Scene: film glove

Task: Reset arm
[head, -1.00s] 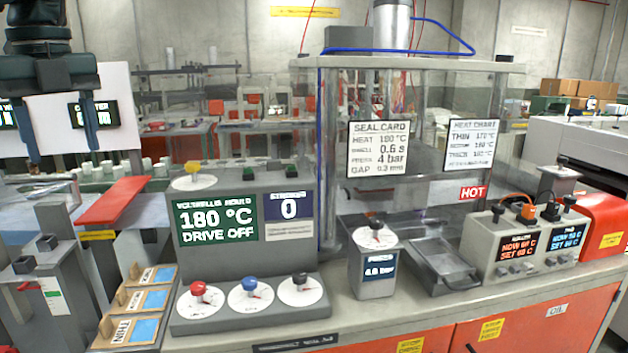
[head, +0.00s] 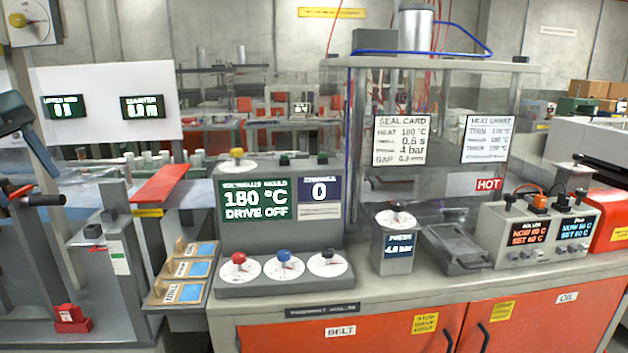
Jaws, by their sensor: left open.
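My left gripper (head: 22,128) shows at the left edge of the head view, partly cut off by the frame. It is dark teal-grey, open, and I see nothing held in it. It appears in front of the left-hand machine, well away from the control box (head: 330,215) with its 180 °C screen. My right gripper is not in view.
The bench has red, blue and black knobs (head: 284,257), a pressure dial block (head: 398,246), a grey tray (head: 455,250) and a seal press marked HOT.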

